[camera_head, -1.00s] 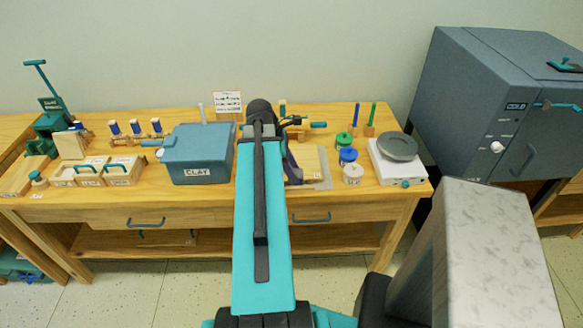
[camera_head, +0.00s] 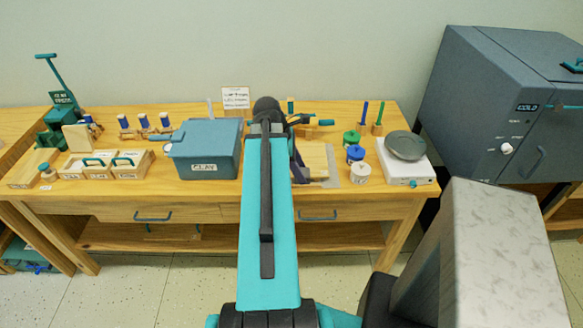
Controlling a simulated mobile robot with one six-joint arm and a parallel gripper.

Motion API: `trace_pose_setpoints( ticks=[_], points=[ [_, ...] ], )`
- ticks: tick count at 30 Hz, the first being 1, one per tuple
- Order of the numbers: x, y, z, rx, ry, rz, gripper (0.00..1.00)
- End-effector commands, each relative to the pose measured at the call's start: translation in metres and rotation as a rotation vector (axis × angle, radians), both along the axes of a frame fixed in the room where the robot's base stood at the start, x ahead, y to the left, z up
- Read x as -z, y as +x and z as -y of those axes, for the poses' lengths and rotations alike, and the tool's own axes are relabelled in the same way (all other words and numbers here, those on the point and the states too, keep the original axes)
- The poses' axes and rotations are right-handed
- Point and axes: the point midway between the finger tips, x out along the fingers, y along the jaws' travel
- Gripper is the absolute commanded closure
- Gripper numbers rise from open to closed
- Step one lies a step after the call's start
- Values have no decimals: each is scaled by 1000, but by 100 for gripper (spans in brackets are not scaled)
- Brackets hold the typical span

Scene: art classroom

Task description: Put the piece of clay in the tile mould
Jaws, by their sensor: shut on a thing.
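My teal arm (camera_head: 268,225) reaches forward over the middle of the workbench. Its end and my gripper are hidden behind the arm, so jaws and anything in them do not show. No loose piece of clay can be made out. A blue-grey box labelled CLAY (camera_head: 204,168) stands left of the arm. Two shallow wooden boxes with teal handles, the left one (camera_head: 72,173) and the right one (camera_head: 130,171), stand further left. Their labels are too small to read, so I cannot tell whether either is the tile mould. A pale wooden board (camera_head: 317,160) lies right of the arm, partly hidden.
Green, blue and white pots (camera_head: 360,173) and a white scale (camera_head: 405,172) stand at the bench's right. A green press (camera_head: 60,120) is at the far left. The bench's front strip (camera_head: 200,190) is clear.

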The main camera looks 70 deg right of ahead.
Motion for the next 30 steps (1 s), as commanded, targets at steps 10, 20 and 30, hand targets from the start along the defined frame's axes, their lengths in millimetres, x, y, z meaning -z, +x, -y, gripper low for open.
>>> trace_pose_setpoints(
  ticks=[10, 20, 30],
  points=[
    [5, 55, -13, -50, 2, 6, 86],
    [14, 140, -46, -123, 5, 12, 86],
    [23, 221, -95, -199, 7, 17, 86]
  ],
)
